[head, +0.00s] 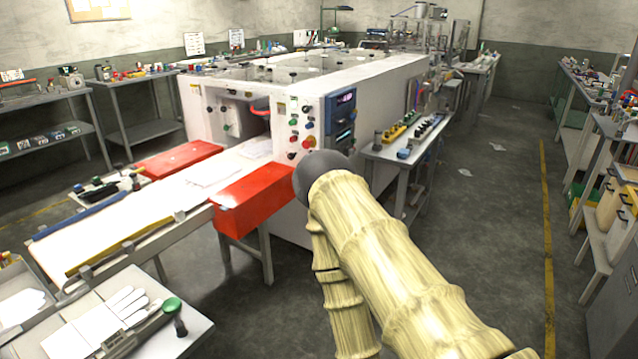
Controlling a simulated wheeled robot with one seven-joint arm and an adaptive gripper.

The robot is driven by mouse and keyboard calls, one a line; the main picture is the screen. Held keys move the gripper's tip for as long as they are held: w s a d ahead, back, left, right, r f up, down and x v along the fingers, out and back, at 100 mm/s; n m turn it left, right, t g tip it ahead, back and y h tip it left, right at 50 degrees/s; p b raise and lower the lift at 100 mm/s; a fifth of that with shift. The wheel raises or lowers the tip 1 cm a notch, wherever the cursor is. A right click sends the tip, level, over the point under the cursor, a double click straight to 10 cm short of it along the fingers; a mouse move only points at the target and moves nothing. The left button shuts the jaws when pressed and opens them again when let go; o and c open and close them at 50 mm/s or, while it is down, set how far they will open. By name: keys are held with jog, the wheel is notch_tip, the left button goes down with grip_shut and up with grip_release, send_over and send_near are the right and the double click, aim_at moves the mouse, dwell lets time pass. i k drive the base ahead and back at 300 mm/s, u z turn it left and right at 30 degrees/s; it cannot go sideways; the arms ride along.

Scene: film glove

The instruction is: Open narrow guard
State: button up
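A large white machine (355,95) stands in the middle of the room. Two red box-like covers sit at its front: a near red cover (255,200) below the control panel, and a far red cover (176,160) across the white bed. Either could be a guard; I cannot tell which one is the narrow guard. Both look closed down flat. My arm, textured like bamboo, rises from the lower right and ends in a dark round joint in front of the machine, just right of the near red cover. My gripper does not show.
The control panel (306,125) has several coloured buttons. The white bed (130,222) extends to the lower left. A small table (190,335) with a white glove (125,300) stands at the front left.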

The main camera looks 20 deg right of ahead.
aim_at(231, 197)
jog(key=z, duration=0.45)
jog(key=i, duration=0.9)
jog(key=u, duration=0.4)
